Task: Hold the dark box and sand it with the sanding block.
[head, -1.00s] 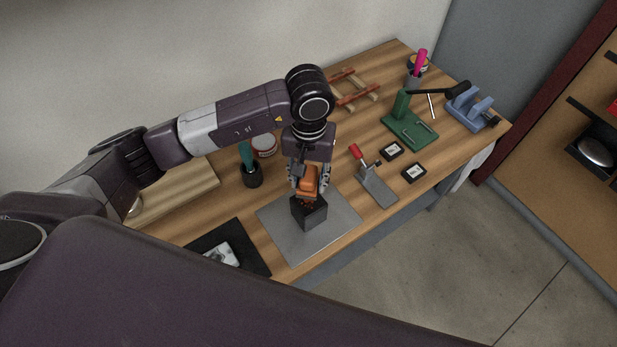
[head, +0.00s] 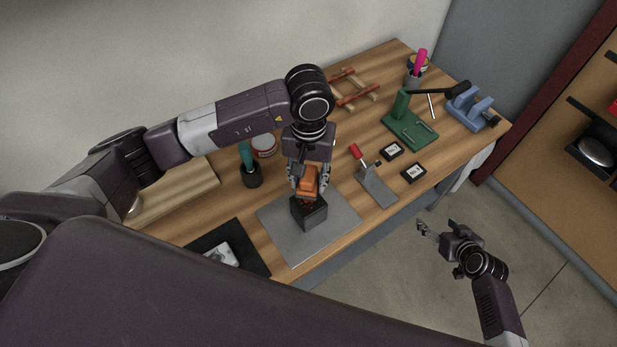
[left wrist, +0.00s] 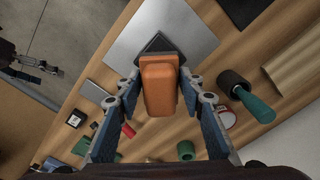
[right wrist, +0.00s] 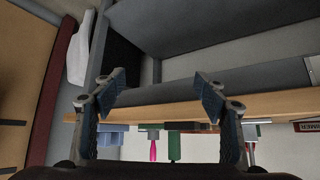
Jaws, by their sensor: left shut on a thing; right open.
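The dark box (head: 310,214) stands on the grey metal plate in the head view. My left gripper (head: 309,190) points down over it and is shut on the orange sanding block (head: 307,180). The block is at the top of the box; contact is hard to tell. In the left wrist view the sanding block (left wrist: 159,85) sits between the fingers and hides most of the dark box (left wrist: 157,44). My right gripper (head: 436,231) is open and empty, out beyond the table's front edge. Its spread fingers (right wrist: 158,84) show in the right wrist view.
The grey plate (head: 270,222) lies on the wooden table. A toggle clamp (head: 375,185), a green stand (head: 412,130) and a blue vise (head: 470,107) stand to the right.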

